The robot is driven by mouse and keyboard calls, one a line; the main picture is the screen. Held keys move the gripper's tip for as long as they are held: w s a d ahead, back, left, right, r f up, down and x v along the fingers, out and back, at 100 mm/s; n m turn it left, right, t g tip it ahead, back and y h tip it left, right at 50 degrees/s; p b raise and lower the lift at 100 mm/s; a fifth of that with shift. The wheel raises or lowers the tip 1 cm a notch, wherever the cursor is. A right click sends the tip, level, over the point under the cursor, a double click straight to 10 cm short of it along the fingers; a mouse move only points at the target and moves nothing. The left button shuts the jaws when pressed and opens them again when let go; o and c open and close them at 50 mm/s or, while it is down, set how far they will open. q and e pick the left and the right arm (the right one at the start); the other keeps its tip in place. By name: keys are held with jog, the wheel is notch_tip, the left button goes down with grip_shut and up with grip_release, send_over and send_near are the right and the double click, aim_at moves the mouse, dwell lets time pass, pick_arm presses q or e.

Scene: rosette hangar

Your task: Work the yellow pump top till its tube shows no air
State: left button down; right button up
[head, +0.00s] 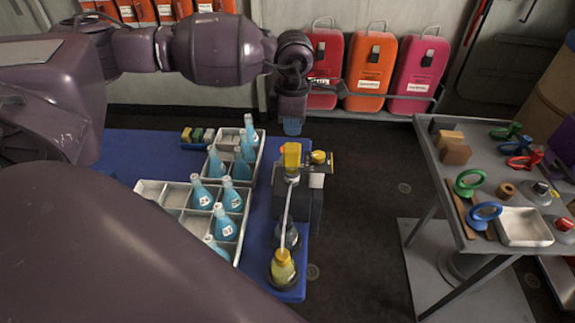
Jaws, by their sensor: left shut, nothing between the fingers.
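The yellow pump top (292,155) stands on a dark block near the right edge of the blue table. A pale thin tube (287,217) runs from below it down to a bottle with yellow liquid or a yellow top (283,268) at the near end. I cannot tell whether air shows inside the tube. My left gripper (292,128) points down just above the pump top, shut and empty, with what looks like a small gap between them. My right gripper is not in view.
Pale divided crates (177,197) with several blue bottles stand left of the pump. A smaller yellow part (318,157) sits right beside it. A grey table (480,152) with tools and a metal tray (524,227) is at the right. Dark floor lies between.

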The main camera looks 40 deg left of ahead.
pick_arm(q)
jog(key=shift+r+p, duration=0.35)
jog(key=shift+r, duration=0.5)
jog(key=shift+r+p, duration=0.3)
jog(key=shift+r, duration=0.8)
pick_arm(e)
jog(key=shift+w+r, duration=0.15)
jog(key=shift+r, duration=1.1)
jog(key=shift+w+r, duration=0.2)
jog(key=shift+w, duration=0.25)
pick_arm(q)
jog(key=shift+r, duration=0.1)
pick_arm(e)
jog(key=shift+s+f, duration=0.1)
